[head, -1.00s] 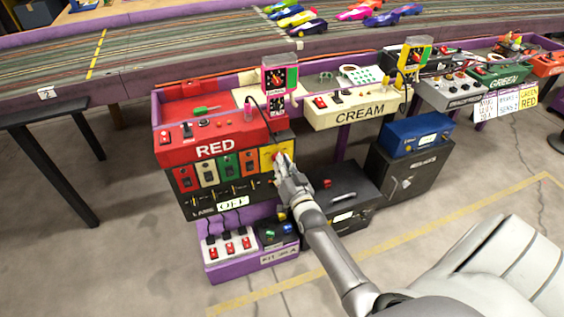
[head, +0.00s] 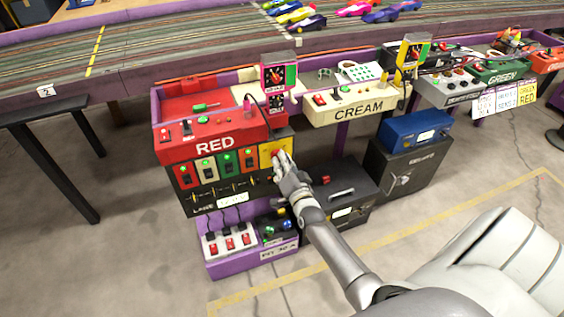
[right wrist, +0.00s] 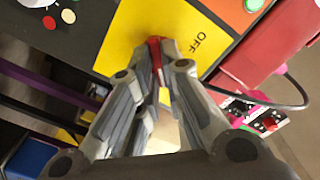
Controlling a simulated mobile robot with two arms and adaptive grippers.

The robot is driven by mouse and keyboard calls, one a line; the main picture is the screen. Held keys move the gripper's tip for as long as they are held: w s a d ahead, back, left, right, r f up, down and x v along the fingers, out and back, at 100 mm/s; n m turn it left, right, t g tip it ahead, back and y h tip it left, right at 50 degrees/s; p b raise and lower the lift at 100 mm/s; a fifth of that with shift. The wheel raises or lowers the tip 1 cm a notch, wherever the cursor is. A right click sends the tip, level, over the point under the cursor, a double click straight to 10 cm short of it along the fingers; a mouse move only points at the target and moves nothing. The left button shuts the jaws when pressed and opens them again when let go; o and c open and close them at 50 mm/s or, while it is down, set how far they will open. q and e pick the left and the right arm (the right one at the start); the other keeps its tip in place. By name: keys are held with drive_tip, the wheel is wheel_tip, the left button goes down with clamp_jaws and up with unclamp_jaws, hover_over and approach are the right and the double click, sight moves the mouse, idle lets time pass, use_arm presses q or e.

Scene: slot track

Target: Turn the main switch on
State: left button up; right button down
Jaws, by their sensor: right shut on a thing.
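The main switch is a yellow plate (head: 272,151) with a red handle, at the right end of the black panel under the red RED box. In the right wrist view the yellow plate (right wrist: 132,28) shows the word OFF beside the red handle (right wrist: 155,52). My right gripper (head: 280,157) reaches the plate from the front right. Its fingers (right wrist: 158,50) are shut on the red handle and hide part of it. My left gripper is not in view.
Several coloured modules (head: 206,172) sit left of the plate. A purple base (head: 225,267) with red rocker switches stands below. A black case (head: 345,185) lies right of my arm. The CREAM box (head: 352,109) is above right. Floor in front is clear.

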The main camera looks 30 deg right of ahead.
drive_tip(key=c, duration=1.6)
unclamp_jaws()
drive_tip(key=shift+o, duration=0.2)
drive_tip(key=v, duration=1.2)
